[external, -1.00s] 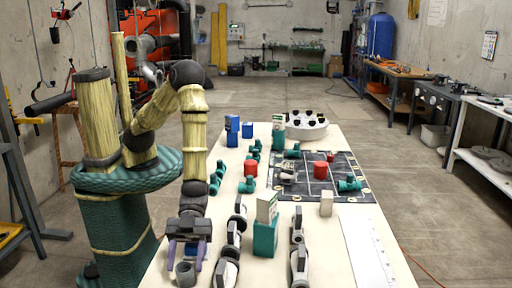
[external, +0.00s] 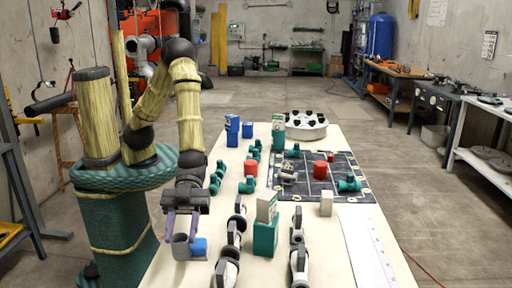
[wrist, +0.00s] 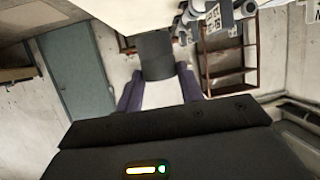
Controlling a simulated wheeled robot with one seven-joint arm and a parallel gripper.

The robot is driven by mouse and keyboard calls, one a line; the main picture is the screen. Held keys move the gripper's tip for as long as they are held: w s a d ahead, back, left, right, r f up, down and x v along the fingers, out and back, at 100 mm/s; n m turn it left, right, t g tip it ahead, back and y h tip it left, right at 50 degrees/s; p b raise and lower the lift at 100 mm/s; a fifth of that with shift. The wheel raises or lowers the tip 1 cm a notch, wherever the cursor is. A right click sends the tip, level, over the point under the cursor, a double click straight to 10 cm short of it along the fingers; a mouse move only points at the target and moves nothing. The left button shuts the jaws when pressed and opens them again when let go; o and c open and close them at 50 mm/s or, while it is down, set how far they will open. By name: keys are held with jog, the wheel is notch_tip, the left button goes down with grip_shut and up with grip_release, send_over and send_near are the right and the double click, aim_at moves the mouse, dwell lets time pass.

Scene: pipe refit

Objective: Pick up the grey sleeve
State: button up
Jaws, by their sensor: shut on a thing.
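The grey sleeve (external: 181,249) is held between the purple fingers of my gripper (external: 181,228), near the left edge of the table in the external view. It appears raised above the table top. In the wrist view the sleeve (wrist: 155,56) shows as a dark grey shape between the two fingers of my gripper (wrist: 157,82). The fingers are shut on it.
A blue piece (external: 199,247) stands on the table (external: 325,262) just right of the sleeve. Grey-and-black valve parts (external: 231,245) and a teal box (external: 265,238) stand further right. A dark gridded mat (external: 325,185) lies behind.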

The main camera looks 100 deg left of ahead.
jog(key=shift+r, duration=0.8)
